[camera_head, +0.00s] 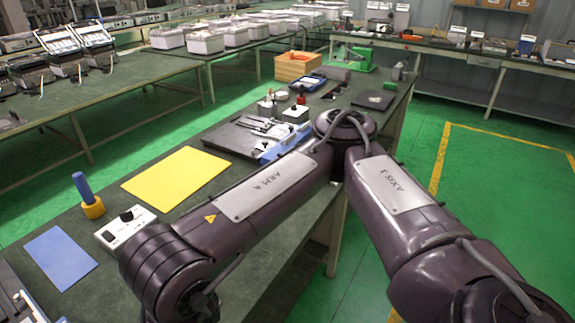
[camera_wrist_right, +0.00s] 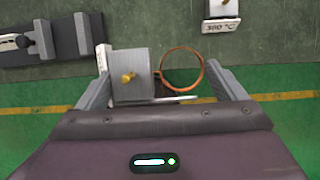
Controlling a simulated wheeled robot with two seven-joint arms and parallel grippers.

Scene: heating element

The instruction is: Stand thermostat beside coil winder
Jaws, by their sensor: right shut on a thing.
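In the right wrist view my right gripper (camera_wrist_right: 163,90) is shut on a grey block with a brass stem and a copper loop, which looks like the thermostat (camera_wrist_right: 133,65). The block sits by the left finger and the copper loop reaches towards the right finger. A white strip stands beside its left edge. Green floor and a bench edge show beneath it. In the head view my right arm crosses the bench, but its gripper and the thermostat are not visible. A green machine with a grey cylinder (camera_head: 349,57), possibly the coil winder, stands at the bench's far end. My left gripper is not in view.
A dark fixture with grey blocks (camera_wrist_right: 45,42) and a white "300 °C" tag (camera_wrist_right: 221,26) lie near the gripper. On the bench are a yellow sheet (camera_head: 178,177), a blue sheet (camera_head: 60,256), a blue rod in a yellow base (camera_head: 88,197) and a wooden box (camera_head: 297,66).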

